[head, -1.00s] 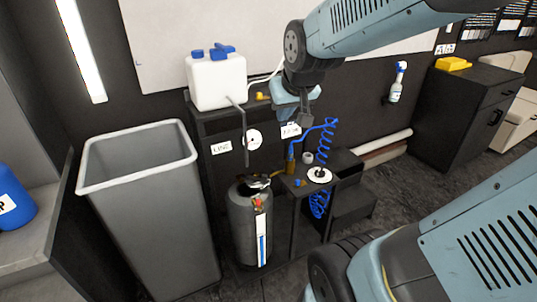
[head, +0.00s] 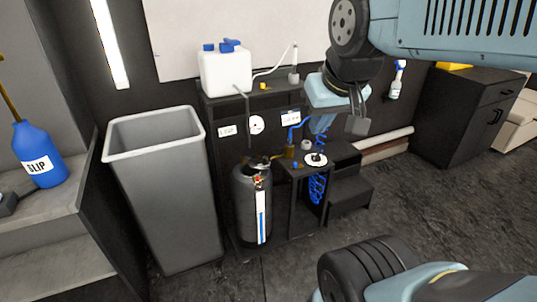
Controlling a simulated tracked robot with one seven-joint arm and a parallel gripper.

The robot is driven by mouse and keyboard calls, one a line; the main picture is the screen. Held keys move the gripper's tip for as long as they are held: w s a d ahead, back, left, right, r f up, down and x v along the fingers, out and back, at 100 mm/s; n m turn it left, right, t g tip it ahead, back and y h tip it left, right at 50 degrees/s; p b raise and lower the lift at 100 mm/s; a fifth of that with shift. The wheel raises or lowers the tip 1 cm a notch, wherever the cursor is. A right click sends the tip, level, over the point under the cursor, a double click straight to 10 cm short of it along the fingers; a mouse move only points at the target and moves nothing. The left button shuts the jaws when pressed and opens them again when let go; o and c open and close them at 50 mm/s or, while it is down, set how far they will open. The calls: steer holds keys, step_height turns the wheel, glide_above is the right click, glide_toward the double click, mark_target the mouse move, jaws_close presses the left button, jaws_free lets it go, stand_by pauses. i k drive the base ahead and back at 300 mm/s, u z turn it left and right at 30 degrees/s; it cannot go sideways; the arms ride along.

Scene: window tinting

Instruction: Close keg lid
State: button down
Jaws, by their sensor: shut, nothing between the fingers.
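The keg (head: 247,205) is a dark grey upright cylinder on the floor, left of the small black stand. A white and blue strip runs down its front, with red and yellow fittings near its top. The keg's lid (head: 257,162) is at the top, small and dark with a yellowish part beside it; I cannot tell how far open it is. My gripper (head: 358,125) hangs in the air to the upper right of the keg, apart from it. Its fingers are shut and hold nothing.
A tall grey bin (head: 165,200) stands close on the keg's left. The small black stand (head: 305,172) with a blue coiled hose (head: 317,187) is on its right. A white tank (head: 225,70) sits on the shelf behind. Open floor (head: 290,262) lies in front.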

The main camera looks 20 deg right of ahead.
mark_target(258, 162)
steer(key=u, duration=0.1)
steer(key=i, duration=1.4)
steer(key=z, duration=0.4)
